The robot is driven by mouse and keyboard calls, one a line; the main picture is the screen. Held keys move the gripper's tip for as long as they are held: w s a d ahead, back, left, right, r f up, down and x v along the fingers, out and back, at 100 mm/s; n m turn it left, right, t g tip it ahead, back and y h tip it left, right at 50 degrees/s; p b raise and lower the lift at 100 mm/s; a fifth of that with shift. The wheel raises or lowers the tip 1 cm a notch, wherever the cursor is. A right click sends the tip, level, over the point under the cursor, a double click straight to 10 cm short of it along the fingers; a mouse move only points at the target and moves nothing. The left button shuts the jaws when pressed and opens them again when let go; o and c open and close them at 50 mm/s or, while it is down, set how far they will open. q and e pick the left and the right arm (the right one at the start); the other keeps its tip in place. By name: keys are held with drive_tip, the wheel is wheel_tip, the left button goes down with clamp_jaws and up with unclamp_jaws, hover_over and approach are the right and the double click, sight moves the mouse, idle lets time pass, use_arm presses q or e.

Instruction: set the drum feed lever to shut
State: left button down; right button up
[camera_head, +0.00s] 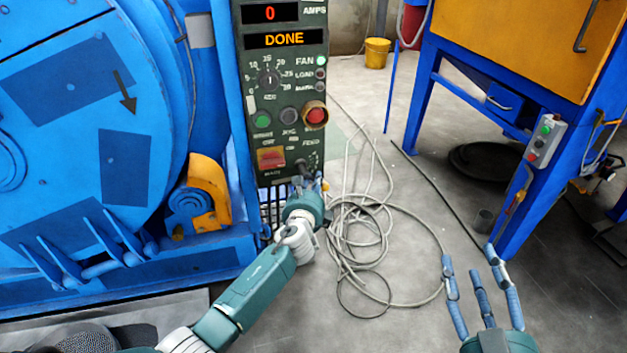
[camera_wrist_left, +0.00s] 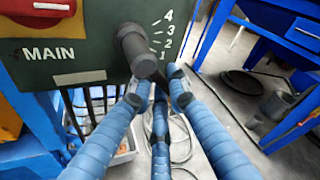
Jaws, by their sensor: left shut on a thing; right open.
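The dark control panel (camera_head: 256,110) stands beside the blue drum (camera_head: 75,110), its displays reading 0 and DONE. The drum feed lever (camera_head: 303,167) is at the panel's lower right, under the FEED label. In the left wrist view the lever (camera_wrist_left: 134,48) is a black bar with a round end, left of a scale marked 1 to 4; its exact setting is unclear. My left gripper (camera_head: 310,184) is at the panel's lower right corner, its fingers (camera_wrist_left: 157,82) shut around the lever's end. My right gripper (camera_head: 470,264) is open and empty over the floor at the right.
A red MAIN switch (camera_head: 270,157) sits left of the lever. Buttons and a red stop button (camera_head: 315,115) are above it. Coiled grey cable (camera_head: 365,235) lies on the floor. A blue frame with a yellow cabinet (camera_head: 530,40) stands at the right, near my right gripper.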

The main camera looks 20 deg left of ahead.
use_arm(q)
drive_tip(key=shift+f, duration=0.25)
drive_tip(key=c, duration=2)
unclamp_jaws()
drive_tip(key=shift+o, duration=0.3)
drive_tip(key=shift+r, duration=0.1)
drive_tip(key=shift+s, duration=0.1)
drive_tip(key=v, duration=1.2)
drive_tip(key=shift+d, duration=0.1)
